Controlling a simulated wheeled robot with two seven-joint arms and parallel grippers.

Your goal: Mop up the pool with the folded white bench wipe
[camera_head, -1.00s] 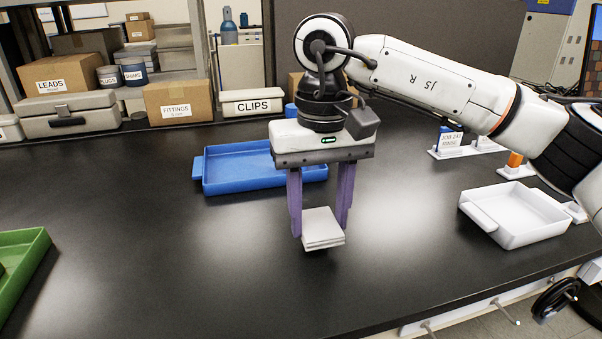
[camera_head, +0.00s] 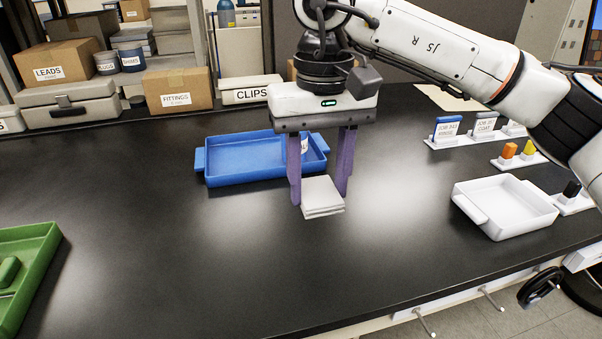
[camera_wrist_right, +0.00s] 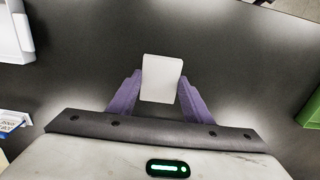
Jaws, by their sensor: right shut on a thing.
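The folded white bench wipe (camera_head: 322,196) is between the purple fingers of my right gripper (camera_head: 321,190), which is shut on it. It also shows in the right wrist view (camera_wrist_right: 161,79), gripped between the fingertips (camera_wrist_right: 160,85). The wipe is in front of the blue tray; I cannot tell whether it touches the black bench top or is held just above it. I cannot make out a pool; the bench shows only pale glossy patches that look like reflections. My left gripper is not in view.
A blue tray (camera_head: 245,178) stands behind the gripper. A green tray (camera_head: 50,240) is at the left and a white tray (camera_head: 500,228) at the right. Labelled holders (camera_head: 470,140) stand behind the white tray. Boxes (camera_head: 178,90) line the back. The bench's left middle is clear.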

